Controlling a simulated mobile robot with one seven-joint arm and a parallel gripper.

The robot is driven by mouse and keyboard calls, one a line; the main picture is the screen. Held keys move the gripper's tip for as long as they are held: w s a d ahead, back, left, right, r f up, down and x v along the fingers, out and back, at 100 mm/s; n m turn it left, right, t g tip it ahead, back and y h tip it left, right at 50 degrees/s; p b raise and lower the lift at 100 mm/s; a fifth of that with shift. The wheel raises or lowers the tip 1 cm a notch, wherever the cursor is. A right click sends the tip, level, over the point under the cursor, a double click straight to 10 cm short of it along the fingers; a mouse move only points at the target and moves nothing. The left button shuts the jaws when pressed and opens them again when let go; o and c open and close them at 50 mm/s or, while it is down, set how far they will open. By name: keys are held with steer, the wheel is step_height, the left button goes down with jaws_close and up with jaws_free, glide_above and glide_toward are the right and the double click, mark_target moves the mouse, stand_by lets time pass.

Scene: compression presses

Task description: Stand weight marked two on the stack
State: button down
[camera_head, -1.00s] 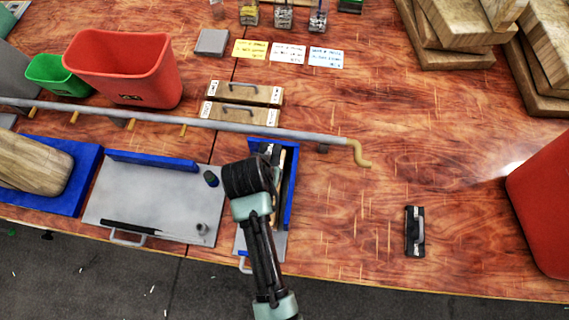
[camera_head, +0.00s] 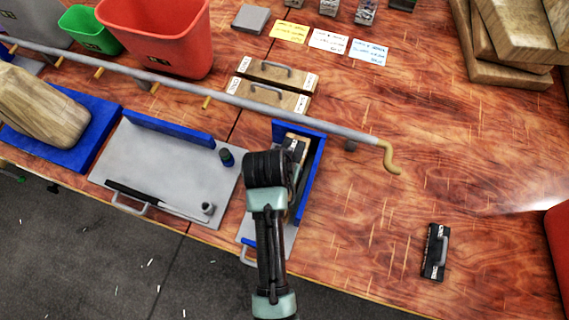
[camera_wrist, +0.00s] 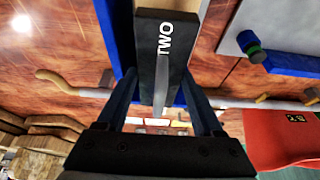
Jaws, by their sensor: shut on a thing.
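The black weight marked TWO (camera_wrist: 165,42) fills the top middle of the camera_wrist view, its pale handle between the fingers. My gripper (camera_wrist: 160,88) is shut on this weight's handle. In the camera_head view my own arm hides the gripper and most of the held weight over the blue-walled press tray (camera_head: 312,180). A light wooden block with a label (camera_head: 296,146) shows in that tray beside my wrist, partly covered. I cannot tell whether the held weight touches what lies under it. Another black weight with a handle (camera_head: 435,252) lies on the table at the right.
A grey rod with a hooked tan end (camera_head: 390,158) crosses above the tray's far side. Two wooden handled blocks (camera_head: 268,84) lie behind it. A grey plate press (camera_head: 165,165) is to the left. Red bin (camera_head: 165,35) stands far left. Table right of the tray is mostly clear.

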steer(key=shift+w+f, duration=0.15)
steer(key=shift+f, duration=0.15)
steer(key=shift+f, duration=0.6)
stand_by(0.7)
steer(key=shift+c, duration=0.5)
jaws_free()
steer(key=shift+o, duration=0.5)
steer(key=shift+s+f+b, duration=0.25)
steer(key=shift+f+b, duration=0.05)
steer(key=v, duration=1.3)
steer(key=shift+w+r+b, duration=0.2)
steer(key=shift+b, duration=0.1)
